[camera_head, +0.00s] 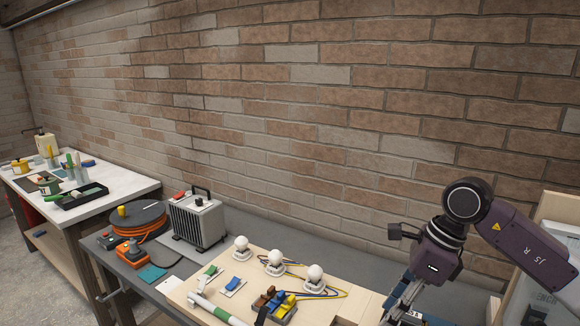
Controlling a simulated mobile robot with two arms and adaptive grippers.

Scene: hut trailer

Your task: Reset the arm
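My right arm (515,240), with dark purple links, comes in from the right and bends down at its wrist. My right gripper (402,300) hangs below the wrist at the bottom edge, over the right part of the workbench. Its fingertips are cut off or hidden, so I cannot tell whether it is open or holds anything. My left gripper is not in view.
A wooden board (250,262) on the grey workbench (130,268) carries white bulbs (275,262), wires and coloured blocks (274,303). A metal heater-like box (197,221) and orange cable reel (138,220) stand left. A white table (125,184) is farther left. A brick wall rises behind.

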